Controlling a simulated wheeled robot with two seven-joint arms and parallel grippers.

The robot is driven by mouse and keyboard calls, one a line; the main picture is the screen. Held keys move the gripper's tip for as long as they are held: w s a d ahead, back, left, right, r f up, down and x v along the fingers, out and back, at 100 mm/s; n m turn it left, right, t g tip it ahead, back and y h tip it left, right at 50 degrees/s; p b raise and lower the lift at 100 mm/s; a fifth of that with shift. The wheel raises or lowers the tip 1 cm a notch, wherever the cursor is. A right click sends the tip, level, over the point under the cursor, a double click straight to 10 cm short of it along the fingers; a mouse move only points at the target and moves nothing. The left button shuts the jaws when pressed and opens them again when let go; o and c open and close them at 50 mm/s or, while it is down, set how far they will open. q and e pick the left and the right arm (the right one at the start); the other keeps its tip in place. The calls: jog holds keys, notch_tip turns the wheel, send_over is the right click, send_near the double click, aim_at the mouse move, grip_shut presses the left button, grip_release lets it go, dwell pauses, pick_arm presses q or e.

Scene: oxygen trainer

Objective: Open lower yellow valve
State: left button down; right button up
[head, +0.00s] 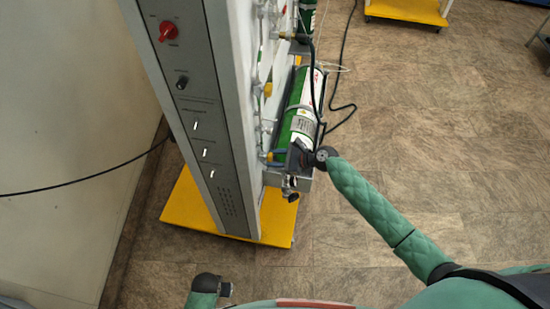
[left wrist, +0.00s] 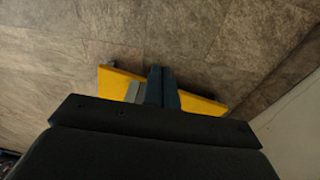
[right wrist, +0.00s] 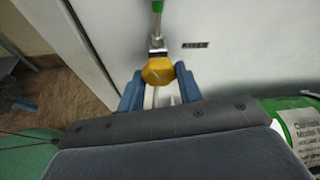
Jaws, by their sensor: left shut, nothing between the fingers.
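The lower yellow valve (head: 264,157) is low on the side of the tall grey panel unit, partly hidden by my right gripper (head: 284,157) in the head view. In the right wrist view the yellow valve knob (right wrist: 157,71) sits between the blue fingertips of my right gripper (right wrist: 159,75). The fingers are apart, one on each side of the knob; I cannot tell whether they touch it. An upper yellow valve (head: 268,89) is higher on the same side. My left gripper (left wrist: 162,73) is shut and empty, above the floor and the yellow base.
The panel unit (head: 190,100) rests on a yellow base (head: 185,208). A black cable (head: 90,178) runs left to the wall. Open floor (head: 430,130) lies to the right.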

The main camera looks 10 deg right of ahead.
jog(key=c, duration=0.3)
jog(key=shift+n, duration=0.3)
jog(key=n+t+b, duration=0.2)
jog(key=b, duration=0.1)
jog(key=shift+s+f+n, duration=0.1)
jog(key=shift+f+n, duration=0.1)
jog(key=shift+n, duration=0.1)
jog(key=shift+n+t+b, duration=0.5)
jog(key=shift+n+b, duration=0.3)
jog(key=shift+b, duration=0.3)
pick_arm(q)
notch_tip(320, 180, up, 22)
jog(key=shift+d, duration=0.4)
pick_arm(e)
jog(key=shift+r, duration=0.15)
pick_arm(q)
jog(key=shift+s, duration=0.1)
pick_arm(e)
jog(key=o, duration=1)
